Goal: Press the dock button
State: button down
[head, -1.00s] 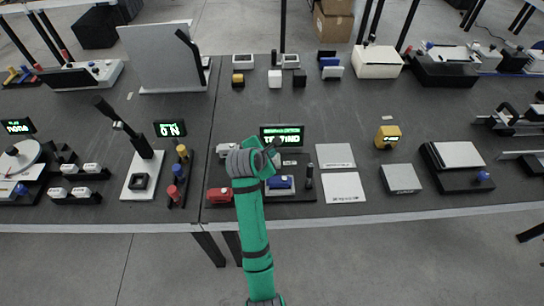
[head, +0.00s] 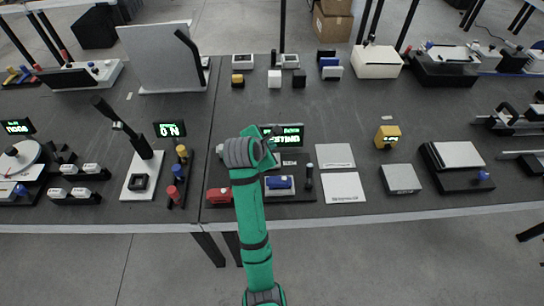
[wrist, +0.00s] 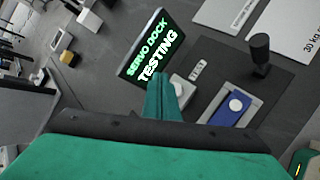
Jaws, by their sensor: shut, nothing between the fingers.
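The servo dock's black display (wrist: 152,50) reads "SERVO DOCK TESTING" in green. It also shows in the head view (head: 290,136), partly hidden by my arm. On the dock's dark base (wrist: 222,57) are a blue block (wrist: 232,106) in a pale cradle, a black knob on a post (wrist: 260,48) and a small pale plate (wrist: 198,70). A pale, button-like block (wrist: 184,88) sits beside my fingertips, partly hidden by them. My gripper (wrist: 164,82) is shut and empty, over the dock just in front of the display. I cannot tell whether it touches the pale block.
A yellow device (head: 387,137) stands further right. A lever stand (head: 142,172) is at left. The table behind the display is largely clear.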

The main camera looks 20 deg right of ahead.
jog(key=shift+r, duration=0.85)
jog(key=shift+d, duration=0.1)
